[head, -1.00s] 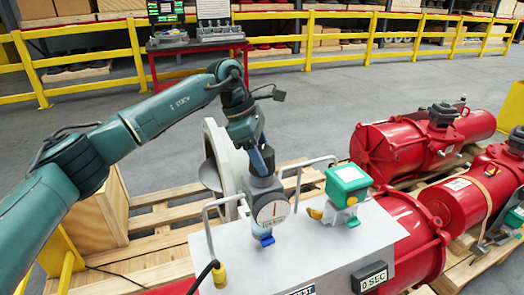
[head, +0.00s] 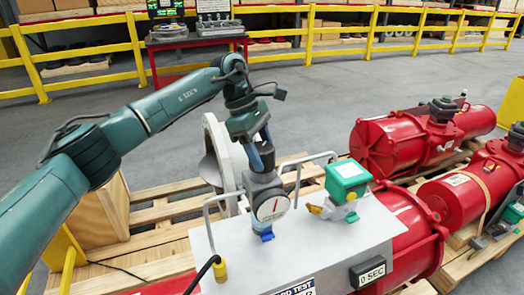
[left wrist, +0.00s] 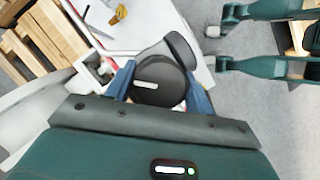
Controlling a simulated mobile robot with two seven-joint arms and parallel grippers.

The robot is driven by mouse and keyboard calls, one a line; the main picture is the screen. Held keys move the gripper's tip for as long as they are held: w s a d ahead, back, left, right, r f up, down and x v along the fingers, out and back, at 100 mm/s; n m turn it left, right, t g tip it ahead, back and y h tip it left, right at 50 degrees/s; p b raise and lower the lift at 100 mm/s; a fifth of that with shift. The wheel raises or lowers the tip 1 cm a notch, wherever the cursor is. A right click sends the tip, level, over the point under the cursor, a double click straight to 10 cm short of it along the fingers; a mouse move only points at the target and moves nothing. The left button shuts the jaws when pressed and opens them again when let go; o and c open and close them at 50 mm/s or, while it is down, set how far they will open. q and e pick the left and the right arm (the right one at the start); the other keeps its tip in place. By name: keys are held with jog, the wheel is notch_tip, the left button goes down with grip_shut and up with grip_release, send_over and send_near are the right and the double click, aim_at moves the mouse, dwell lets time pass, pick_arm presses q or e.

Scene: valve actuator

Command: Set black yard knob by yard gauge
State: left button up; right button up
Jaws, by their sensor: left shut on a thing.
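The black knob (left wrist: 158,86) is round, with a white mark on its face in the left wrist view. In the head view it shows as a dark cap (head: 264,166) on top of the yard gauge's grey body. The gauge (head: 272,208) has a round white dial with a short red needle, tilted slightly right of upright, and a blue fitting below. My left gripper (head: 262,152) comes down from above, its blue fingers shut on the knob from both sides. The left wrist view shows the fingers (left wrist: 159,84) touching the knob's opposite sides. My right gripper is not in view.
The gauge stands on a grey panel (head: 330,245) with metal handles. Red cylinders (head: 405,140) lie on pallets farther right. A pale round flange (head: 218,160) stands behind the gauge.

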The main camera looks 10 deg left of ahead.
pick_arm(q)
jog(key=o, duration=1)
jog(key=v, duration=1.3)
jog(key=shift+r, duration=0.15)
jog(key=shift+s, duration=0.15)
